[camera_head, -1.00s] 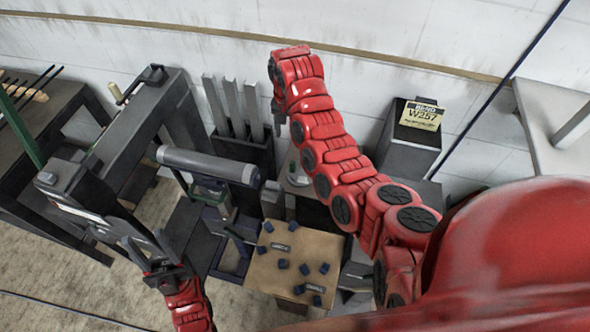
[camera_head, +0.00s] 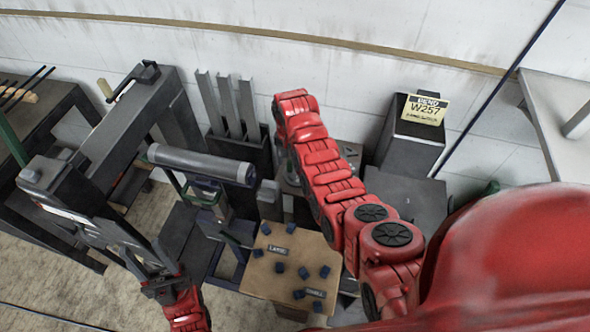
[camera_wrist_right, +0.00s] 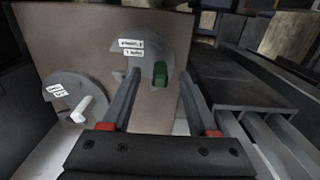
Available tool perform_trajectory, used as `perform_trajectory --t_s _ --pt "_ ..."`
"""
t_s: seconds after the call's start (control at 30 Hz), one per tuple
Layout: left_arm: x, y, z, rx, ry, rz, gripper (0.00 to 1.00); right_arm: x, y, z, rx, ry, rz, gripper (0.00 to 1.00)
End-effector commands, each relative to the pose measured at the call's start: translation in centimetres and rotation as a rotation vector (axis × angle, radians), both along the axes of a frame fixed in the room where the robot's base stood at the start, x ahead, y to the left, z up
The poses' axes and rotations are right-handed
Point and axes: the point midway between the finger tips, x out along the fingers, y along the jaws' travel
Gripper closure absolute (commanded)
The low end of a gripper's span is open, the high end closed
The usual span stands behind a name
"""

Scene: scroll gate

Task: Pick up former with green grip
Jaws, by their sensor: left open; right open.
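The former with the green grip (camera_wrist_right: 160,73) shows in the right wrist view as a grey rounded plate with two white labels, upright against a brown panel. My right gripper (camera_wrist_right: 159,88) is open, its two fingers on either side of the green grip in the picture. I cannot tell whether they touch it. A second former with a white grip (camera_wrist_right: 83,108) is to the left. In the head view the right gripper is hidden behind its own red arm. My left gripper (camera_head: 146,252) is open and empty at the lower left.
A brown board (camera_head: 285,262) with several dark blue pieces and labels lies below my right arm. A grey cylinder (camera_head: 201,163) lies across the machine at left. A dark box with a yellow W257 sign (camera_head: 425,109) stands at right. Dark slatted metal is right of the gripper in the wrist view.

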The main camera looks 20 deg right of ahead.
Motion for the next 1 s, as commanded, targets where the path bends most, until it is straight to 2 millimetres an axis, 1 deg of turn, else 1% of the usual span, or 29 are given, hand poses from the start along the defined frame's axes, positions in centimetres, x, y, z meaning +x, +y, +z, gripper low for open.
perform_trajectory --t_s 0.03,0.2,0.5,0.57,0.6,0.67,0.7,0.83,1.0 --pt "0.0 0.0 0.4 0.000 0.000 0.000 0.50 0.1 0.0 -0.3 0.000 0.000 0.001 0.40" --pt "0.0 0.0 0.7 0.000 0.000 0.000 0.50 0.1 0.0 -1.5 0.000 -0.002 -0.001 0.40" --pt "0.0 0.0 0.7 0.000 0.000 0.000 0.50 0.2 0.0 -1.9 0.000 -0.006 -0.001 0.40" --pt "0.0 0.0 0.7 0.000 0.001 0.000 0.50 0.2 0.0 -1.9 0.000 -0.005 -0.001 0.51" --pt "0.0 0.0 0.7 0.000 0.000 0.000 0.50 0.2 0.0 -1.9 0.000 -0.005 -0.001 0.58" --pt "0.0 0.0 0.7 0.000 0.001 0.000 0.50 0.2 0.0 -1.9 0.000 -0.005 -0.001 0.69" --pt "0.0 0.0 0.7 0.000 0.000 0.000 0.50 0.2 0.0 -1.9 0.000 -0.005 -0.001 0.76" --pt "0.0 0.0 0.7 0.000 0.000 0.000 0.50 0.2 0.0 -1.9 -0.001 -0.004 -0.001 0.99" --pt "0.0 0.0 0.7 0.000 0.000 0.000 0.50 0.2 0.0 -1.9 -0.001 -0.004 0.000 1.00"
